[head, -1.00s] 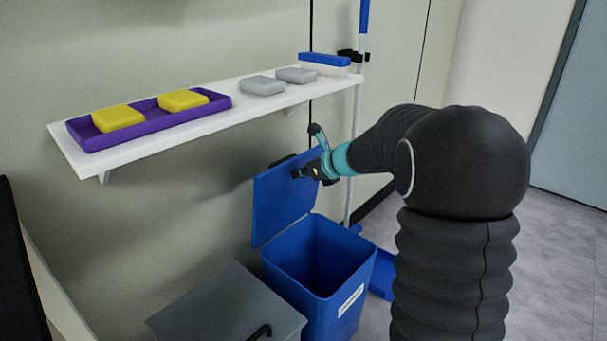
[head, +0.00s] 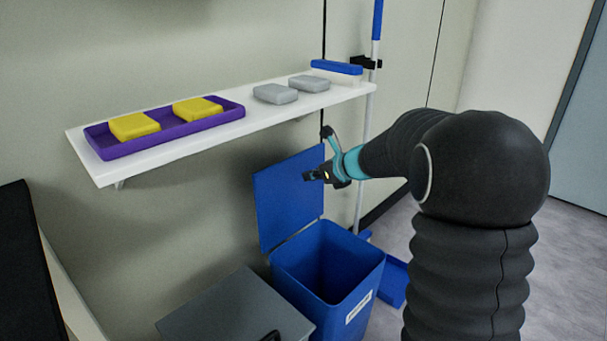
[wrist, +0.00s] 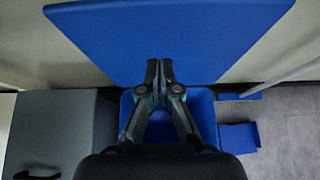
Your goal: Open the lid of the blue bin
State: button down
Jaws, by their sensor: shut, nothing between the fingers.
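The blue bin (head: 335,300) stands on the floor against the wall, its mouth open and its inside showing. Its blue lid (head: 287,200) stands raised, leaning back near the wall. My gripper (head: 308,176) is shut and empty, in front of the lid's inner face in the head view. In the wrist view the lid (wrist: 165,40) fills the top, and the shut fingertips (wrist: 159,64) overlap its lower edge. I cannot tell whether they touch it. The bin (wrist: 205,105) shows below, partly hidden by my gripper.
A grey-lidded bin (head: 235,308) stands left of the blue one. A white shelf (head: 110,178) above holds a purple tray (head: 96,143) with yellow sponges, grey blocks and a blue-topped brush (head: 337,67). A pole and a blue dustpan (head: 394,282) are at the right.

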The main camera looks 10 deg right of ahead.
jog(key=s+d+r, duration=0.4)
jog(key=s+r, duration=0.1)
jog(key=r, duration=0.2)
jog(key=s+f+n+g+h, duration=0.2)
jog(key=s+f+n+g, duration=0.45)
jog(key=s+n, duration=0.85)
jog(key=s+a+n+t+h, duration=0.2)
jog(key=s+n+h, duration=0.2)
jog(key=s+n, duration=0.9)
jog(key=shift+s+a+r+n+t+h+p, duration=0.2)
jog(key=shift+s+r+n+t+h+p, duration=0.2)
jog(key=shift+s, duration=3.3)
